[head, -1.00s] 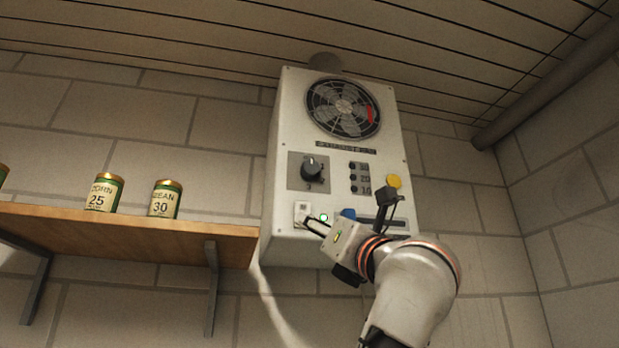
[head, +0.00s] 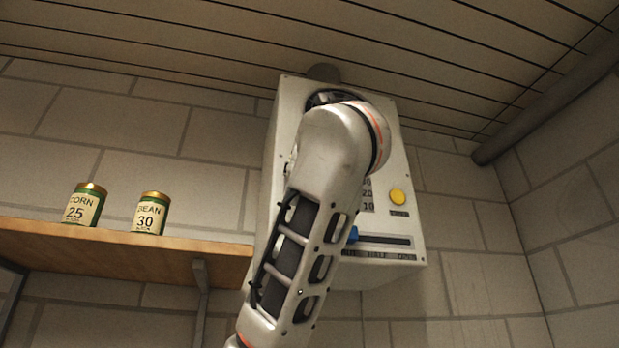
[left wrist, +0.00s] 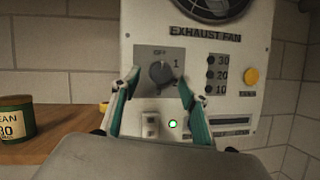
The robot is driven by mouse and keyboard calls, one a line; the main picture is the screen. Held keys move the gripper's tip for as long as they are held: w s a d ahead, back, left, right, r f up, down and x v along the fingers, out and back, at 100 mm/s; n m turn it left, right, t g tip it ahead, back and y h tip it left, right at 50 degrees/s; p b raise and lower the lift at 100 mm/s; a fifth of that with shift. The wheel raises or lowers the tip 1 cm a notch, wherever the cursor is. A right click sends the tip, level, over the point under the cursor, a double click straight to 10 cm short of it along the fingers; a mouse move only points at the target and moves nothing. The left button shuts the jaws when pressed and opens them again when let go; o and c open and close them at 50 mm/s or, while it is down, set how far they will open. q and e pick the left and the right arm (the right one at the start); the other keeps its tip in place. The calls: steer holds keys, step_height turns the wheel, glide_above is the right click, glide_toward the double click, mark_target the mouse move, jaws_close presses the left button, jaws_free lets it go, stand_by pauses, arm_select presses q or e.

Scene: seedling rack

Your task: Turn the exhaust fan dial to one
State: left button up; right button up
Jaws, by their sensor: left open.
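The exhaust fan dial (left wrist: 161,73) is a dark round knob on a grey plate, with OFF above it and a 1 to its upper right. Its pointer appears to be near the top, but it is small and blurred. My left gripper (left wrist: 157,79) is open and empty, its teal-padded fingers on either side of the dial in the left wrist view. I cannot tell whether the fingertips reach the knob. In the head view my left arm covers the dial and hides the gripper. My right gripper is in neither view.
The control box (head: 412,238) also carries a yellow button (head: 398,197), a blue slider (head: 353,233), a white switch (left wrist: 151,125) and a lit green lamp (left wrist: 172,124). A wooden shelf (head: 120,257) with a corn can (head: 85,205) and a bean can (head: 150,213) is at left.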

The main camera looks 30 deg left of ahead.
arm_select(q)
steer(key=shift+p+x, duration=0.3)
steer(key=shift+x, duration=1.05)
steer(key=c, duration=1.1)
steer(key=shift+d, duration=0.1)
steer(key=shift+s+a+r+m+h+p, duration=0.1)
steer(key=shift+m+h+p, duration=0.15)
steer(key=shift+m+h, duration=1.55)
steer(key=shift+s+a+r+m+h+p, duration=0.1)
steer(key=shift+m+h+p, duration=0.25)
steer(key=shift+m, duration=2.7)
steer(key=shift+s+r+m+h+p, duration=0.15)
steer(key=shift+m+h, duration=1)
steer(key=shift+m, duration=1.3)
steer(key=shift+w, duration=0.15)
